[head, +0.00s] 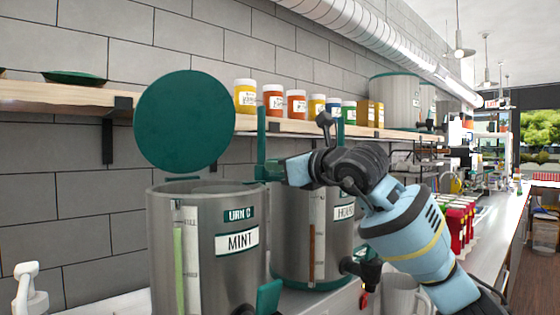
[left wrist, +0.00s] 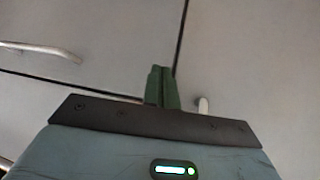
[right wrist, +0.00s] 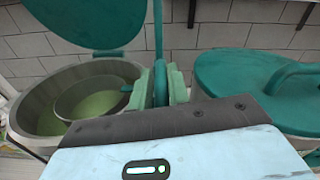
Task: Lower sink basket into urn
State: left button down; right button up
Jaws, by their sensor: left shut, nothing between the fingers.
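The steel urn C (head: 205,270), labelled MINT, stands at the centre left; its round green lid (head: 184,122) is up. In the right wrist view the urn's rim (right wrist: 22,125) is open, and a round basket (right wrist: 75,92) shows inside it over green contents. My right gripper (head: 268,170) is at the urn's right rim; in its wrist view the gripper (right wrist: 161,85) is closed around a green upright handle (right wrist: 158,35). Where that handle meets the basket is hidden. My left gripper (left wrist: 162,87) is shut and empty before grey panels, outside the head view.
A second steel urn (head: 290,235) stands close on the right, its green lid (right wrist: 250,70) closed. A shelf (head: 60,96) with several jars runs behind.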

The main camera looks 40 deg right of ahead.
jog(key=o, duration=0.3)
jog(key=shift+d, duration=0.1)
pick_arm(q)
jog(key=shift+a, duration=0.1)
pick_arm(e)
jog(key=shift+s, duration=0.1)
